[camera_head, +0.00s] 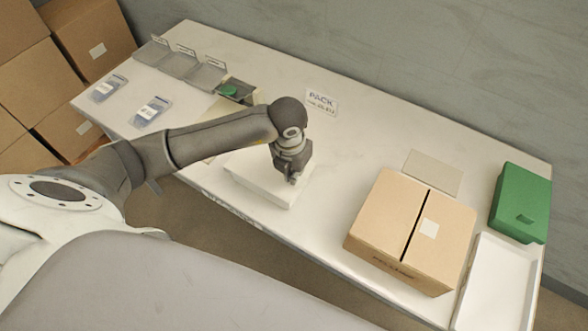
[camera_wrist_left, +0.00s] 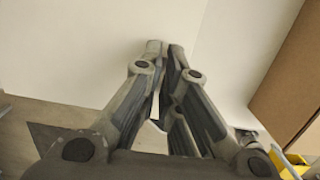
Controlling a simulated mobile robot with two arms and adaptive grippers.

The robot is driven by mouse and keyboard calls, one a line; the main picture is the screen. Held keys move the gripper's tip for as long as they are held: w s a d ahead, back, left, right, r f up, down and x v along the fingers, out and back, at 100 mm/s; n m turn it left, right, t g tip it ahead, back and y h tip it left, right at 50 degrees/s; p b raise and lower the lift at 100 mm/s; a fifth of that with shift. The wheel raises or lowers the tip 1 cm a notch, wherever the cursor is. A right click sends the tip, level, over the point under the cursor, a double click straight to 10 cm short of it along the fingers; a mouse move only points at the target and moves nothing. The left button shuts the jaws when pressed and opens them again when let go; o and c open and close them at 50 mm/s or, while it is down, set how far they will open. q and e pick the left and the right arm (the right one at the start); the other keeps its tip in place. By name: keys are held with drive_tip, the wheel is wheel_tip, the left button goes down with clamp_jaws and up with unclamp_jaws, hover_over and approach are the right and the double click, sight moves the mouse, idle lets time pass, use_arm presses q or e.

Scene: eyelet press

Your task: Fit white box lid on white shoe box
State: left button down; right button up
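A low white box shape (camera_head: 248,174) lies near the table's front edge in the head view. It looks closed on top; I cannot make out a seam between the white box lid and the white shoe box. My left gripper (camera_head: 293,181) points down at its right end and hides part of it. In the left wrist view the fingertips (camera_wrist_left: 166,48) are close together in front of a broad white surface (camera_wrist_left: 80,50), beside its edge. I see nothing clearly held between them. Whether the tips touch the white surface is unclear. My right gripper is not in view.
A brown carton (camera_head: 388,215) stands to the right on the table (camera_head: 330,150). Beyond it are a green box (camera_head: 520,203) and a white tray (camera_head: 497,285). Grey bins (camera_head: 180,64) and two small packs (camera_head: 150,111) are at the left. The table's middle back is mostly clear.

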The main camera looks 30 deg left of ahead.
use_arm(q)
drive_tip(key=shift+f+b, duration=0.4)
drive_tip(key=shift+f, duration=0.1)
drive_tip(key=c, duration=1.6)
unclamp_jaws()
drive_tip(key=shift+o, duration=0.2)
drive_tip(key=shift+r, duration=0.1)
wheel_tip(320, 180, up, 12)
drive_tip(key=s, duration=0.1)
drive_tip(key=shift+s, duration=0.25)
